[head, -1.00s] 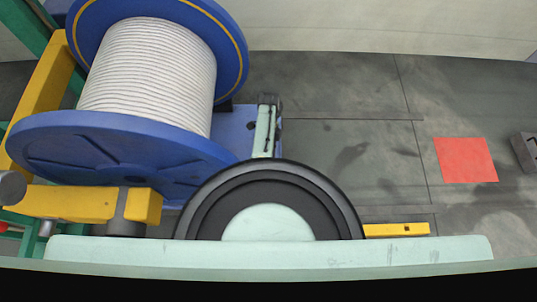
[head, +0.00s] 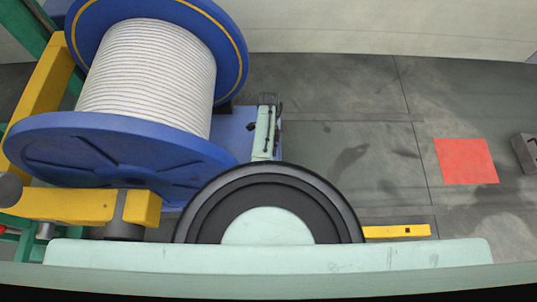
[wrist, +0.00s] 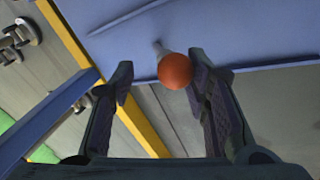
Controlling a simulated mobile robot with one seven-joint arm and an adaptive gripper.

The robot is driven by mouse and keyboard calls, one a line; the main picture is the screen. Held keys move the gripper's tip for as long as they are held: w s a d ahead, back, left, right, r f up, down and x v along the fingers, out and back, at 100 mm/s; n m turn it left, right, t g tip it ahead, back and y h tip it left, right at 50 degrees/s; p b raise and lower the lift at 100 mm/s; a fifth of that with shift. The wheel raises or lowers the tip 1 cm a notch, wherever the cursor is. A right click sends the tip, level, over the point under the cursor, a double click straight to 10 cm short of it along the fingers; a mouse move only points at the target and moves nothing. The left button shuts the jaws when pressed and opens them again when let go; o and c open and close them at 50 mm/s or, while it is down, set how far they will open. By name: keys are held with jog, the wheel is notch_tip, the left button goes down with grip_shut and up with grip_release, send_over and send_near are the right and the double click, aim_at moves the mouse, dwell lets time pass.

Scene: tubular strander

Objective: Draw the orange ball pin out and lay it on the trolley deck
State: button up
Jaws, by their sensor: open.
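The orange ball pin (wrist: 175,71) shows in the wrist view, its round ball toward the camera and a short pale shank behind it, running up to a blue surface (wrist: 240,32). My gripper (wrist: 163,80) is open, with one dark finger on each side of the ball. The ball lies near the right finger and clear of the left one; I cannot tell whether it touches the right finger. In the head view neither the orange ball pin nor my gripper can be made out. I cannot identify the trolley deck for certain in either view.
In the head view a blue reel (head: 115,150) wound with pale rope (head: 145,80) stands at left, beside a yellow arm (head: 75,204). Open grey floor with a red square (head: 466,161) lies at right. A yellow bar (wrist: 85,60) crosses the wrist view at left.

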jog(key=shift+r, duration=0.1)
jog(key=v, duration=0.7)
jog(key=shift+r, duration=0.2)
dwell(0.8)
